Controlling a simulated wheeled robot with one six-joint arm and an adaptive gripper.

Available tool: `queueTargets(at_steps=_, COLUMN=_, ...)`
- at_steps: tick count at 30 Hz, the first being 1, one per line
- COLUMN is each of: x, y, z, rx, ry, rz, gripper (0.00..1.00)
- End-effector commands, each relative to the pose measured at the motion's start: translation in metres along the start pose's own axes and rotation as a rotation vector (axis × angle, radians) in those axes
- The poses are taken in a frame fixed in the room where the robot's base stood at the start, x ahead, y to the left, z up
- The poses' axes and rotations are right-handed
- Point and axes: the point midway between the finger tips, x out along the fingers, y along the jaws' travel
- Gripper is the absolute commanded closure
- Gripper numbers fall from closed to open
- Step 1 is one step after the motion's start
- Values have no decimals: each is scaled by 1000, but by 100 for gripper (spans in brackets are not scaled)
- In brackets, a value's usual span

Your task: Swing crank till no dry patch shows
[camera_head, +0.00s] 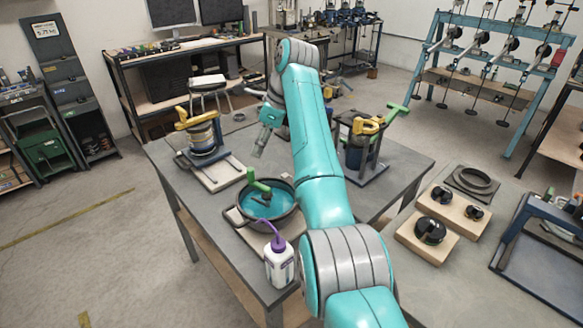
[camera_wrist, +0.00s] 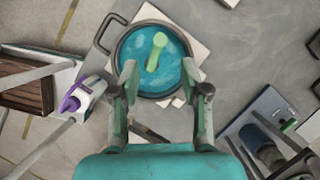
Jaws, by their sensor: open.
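A dark round pot (camera_head: 243,216) holds teal liquid (camera_head: 268,206) and stands on the grey workbench. A green crank handle (camera_head: 258,187) rises from its middle. In the wrist view the pot (camera_wrist: 118,58) lies just ahead of my fingers, with the green handle (camera_wrist: 156,50) near its centre. The liquid surface in that view looks teal with lighter streaks; I cannot tell whether a dry patch shows. My gripper (camera_head: 259,143) is open and empty above the bench, behind the pot in the head view. Its two fingers (camera_wrist: 159,72) frame the pot without touching the handle.
A white bottle with a purple spout (camera_head: 280,264) stands in front of the pot. A yellow-handled device (camera_head: 203,137) is at left; another with yellow and green handles (camera_head: 364,140) is at right, near my arm. Some bare bench (camera_head: 240,146) lies between them.

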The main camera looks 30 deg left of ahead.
Motion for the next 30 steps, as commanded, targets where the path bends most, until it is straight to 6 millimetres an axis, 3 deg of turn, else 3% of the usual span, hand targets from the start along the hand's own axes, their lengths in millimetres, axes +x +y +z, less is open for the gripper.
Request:
queueTargets(at_steps=5, x=16, y=2, z=2, rx=3, ry=-2, rz=5, gripper=54)
queueTargets(at_steps=18, x=88, y=1, z=1, rx=2, ry=0, rz=3, gripper=54)
queueTargets(at_steps=24, x=105, y=1, z=1, rx=2, ry=0, rz=2, gripper=54)
queueTargets(at_steps=30, x=108, y=1, z=1, rx=2, ry=0, rz=2, gripper=54)
